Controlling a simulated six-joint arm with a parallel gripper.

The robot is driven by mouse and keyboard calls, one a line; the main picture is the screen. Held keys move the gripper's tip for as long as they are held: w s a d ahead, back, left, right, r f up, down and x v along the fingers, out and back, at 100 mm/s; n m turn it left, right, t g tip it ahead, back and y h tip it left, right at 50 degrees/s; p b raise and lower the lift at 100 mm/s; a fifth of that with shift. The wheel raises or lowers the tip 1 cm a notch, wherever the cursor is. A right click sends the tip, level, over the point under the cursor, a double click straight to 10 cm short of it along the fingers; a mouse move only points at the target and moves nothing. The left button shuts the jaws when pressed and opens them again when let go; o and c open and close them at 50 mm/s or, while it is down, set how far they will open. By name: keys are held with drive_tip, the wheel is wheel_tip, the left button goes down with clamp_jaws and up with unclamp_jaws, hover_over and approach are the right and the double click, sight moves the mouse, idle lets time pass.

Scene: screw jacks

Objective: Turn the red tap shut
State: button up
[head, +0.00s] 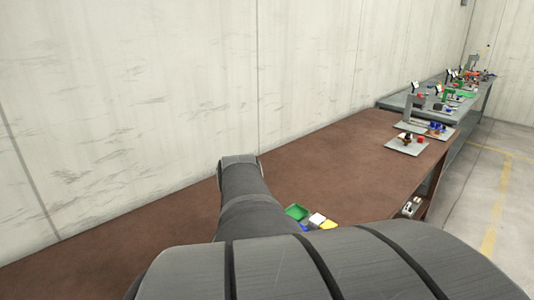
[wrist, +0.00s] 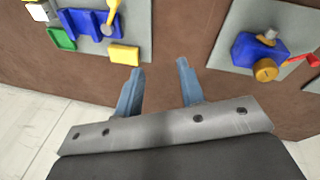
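In the wrist view, a red handle (wrist: 312,60), which looks like the red tap, shows at the right edge and is partly cut off. It sits beside a blue body (wrist: 258,50) with a brass-coloured round cap (wrist: 265,70) on a grey plate (wrist: 226,45). My gripper (wrist: 160,66) has its two blue fingers apart with nothing between them. It is over bare brown table, left of that plate and apart from the red handle. In the head view my own arm hides the gripper, and I cannot tell whether this red handle shows there.
Left of my gripper in the wrist view, another grey plate (wrist: 136,22) carries a blue part (wrist: 88,22), a yellow block (wrist: 124,54) and a green block (wrist: 62,39). In the head view, more fixtures stand along the brown table (head: 320,165), beside a pale wall (head: 130,100).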

drive_tip(key=shift+w+d, duration=0.1)
drive_tip(key=shift+d, duration=0.45)
drive_tip(key=s+a+r+m+g, duration=0.2)
drive_tip(key=s+a, duration=0.7)
drive_tip(key=a, duration=0.3)
drive_tip(key=s+a+r+m+g, duration=0.1)
drive_tip(key=s+a+m, duration=0.2)
drive_tip(key=s+a, duration=0.75)
drive_tip(key=f, duration=0.5)
drive_tip(key=w+a+f, duration=0.1)
drive_tip(key=f, duration=1.1)
drive_tip(key=shift+w+a, duration=0.2)
drive_tip(key=shift+w, duration=0.05)
clamp_jaws()
